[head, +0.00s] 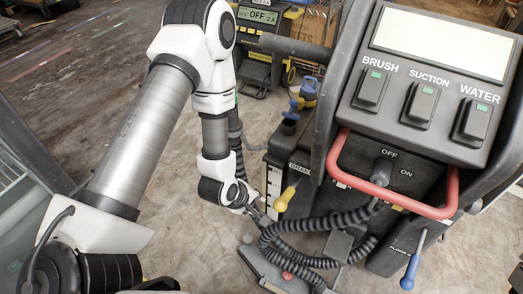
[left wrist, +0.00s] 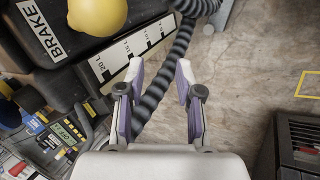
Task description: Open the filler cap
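The grey and black floor machine (head: 400,150) stands at the right in the head view. A blue part (head: 309,88) on its far left side may be the filler cap; I cannot tell for sure. My left gripper (head: 257,211) is low beside the machine's left side, near the yellow knob (head: 285,198). In the left wrist view the left gripper (left wrist: 160,78) is open and empty, its fingers apart over a black ribbed hose (left wrist: 156,92). The yellow knob also shows at the top (left wrist: 96,14), beside a BRAKE label. My right gripper is not in view.
A white level scale (left wrist: 130,48) runs along the machine's side. A red handle (head: 448,195) crosses its front, and a blue-handled lever (head: 410,272) hangs at lower right. A device with an OFF display (head: 258,16) stands behind. Floor left of the machine is open.

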